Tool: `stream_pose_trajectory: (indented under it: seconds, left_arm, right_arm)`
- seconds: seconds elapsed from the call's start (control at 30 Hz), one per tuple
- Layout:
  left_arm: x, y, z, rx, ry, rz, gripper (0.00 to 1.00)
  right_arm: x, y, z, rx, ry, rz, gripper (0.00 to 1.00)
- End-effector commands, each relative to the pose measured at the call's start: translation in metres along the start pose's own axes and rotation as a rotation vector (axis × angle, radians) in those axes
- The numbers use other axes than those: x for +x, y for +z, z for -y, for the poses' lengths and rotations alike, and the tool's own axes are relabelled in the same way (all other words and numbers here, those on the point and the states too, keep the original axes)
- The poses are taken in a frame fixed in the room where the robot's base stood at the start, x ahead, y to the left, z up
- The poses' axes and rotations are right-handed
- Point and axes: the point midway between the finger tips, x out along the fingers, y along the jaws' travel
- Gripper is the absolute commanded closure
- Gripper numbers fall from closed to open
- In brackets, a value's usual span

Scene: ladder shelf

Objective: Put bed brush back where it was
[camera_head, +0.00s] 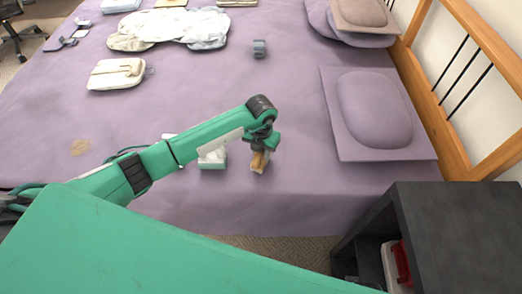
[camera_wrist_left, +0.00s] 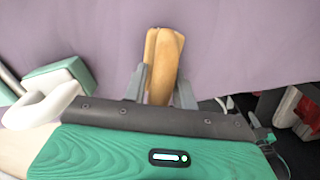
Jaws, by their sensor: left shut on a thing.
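The bed brush (camera_head: 260,163) shows as a light wooden piece below my left gripper (camera_head: 264,150) in the head view, over the near part of the purple bed. In the left wrist view the wooden brush (camera_wrist_left: 164,55) stands between the two grey fingers of my left gripper (camera_wrist_left: 161,88), which is shut on it. Only its wooden part shows; bristles cannot be made out. Whether the brush touches the bed is hard to tell. My right gripper is not in view.
A green and white box (camera_head: 212,160) sits just left of the brush. A dark nightstand (camera_head: 455,225) stands at the right, with red and white things inside. A purple pillow (camera_head: 375,110), a beige pouch (camera_head: 117,74) and crumpled bedding (camera_head: 170,30) lie on the bed.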

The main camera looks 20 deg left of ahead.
Motion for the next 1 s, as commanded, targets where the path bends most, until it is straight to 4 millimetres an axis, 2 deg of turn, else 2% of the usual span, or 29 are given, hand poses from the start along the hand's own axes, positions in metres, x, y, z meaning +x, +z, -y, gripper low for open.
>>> stream_pose_trajectory:
  seconds: [0.07,0.1,0.2,0.6,0.7,1.0]
  left_arm:
    - [0.002,0.0,0.0,0.0,0.0,0.0,1.0]
    - [0.001,0.0,0.0,0.0,0.0,0.0,0.66]
    - [0.001,0.0,0.0,0.0,0.0,0.0,0.5]
    - [-0.004,0.0,0.0,0.0,0.0,0.001,0.5]
    - [-0.021,0.001,0.0,0.001,0.0,0.003,0.5]
    - [-0.087,0.001,0.0,0.002,0.0,0.003,0.5]
  right_arm:
    - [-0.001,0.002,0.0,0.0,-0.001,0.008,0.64]
    - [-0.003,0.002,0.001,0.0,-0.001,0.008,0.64]
    - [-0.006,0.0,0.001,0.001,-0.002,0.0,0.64]
    - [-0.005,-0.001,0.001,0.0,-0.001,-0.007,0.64]
    - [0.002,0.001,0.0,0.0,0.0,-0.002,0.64]
    - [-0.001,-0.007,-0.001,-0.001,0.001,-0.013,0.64]
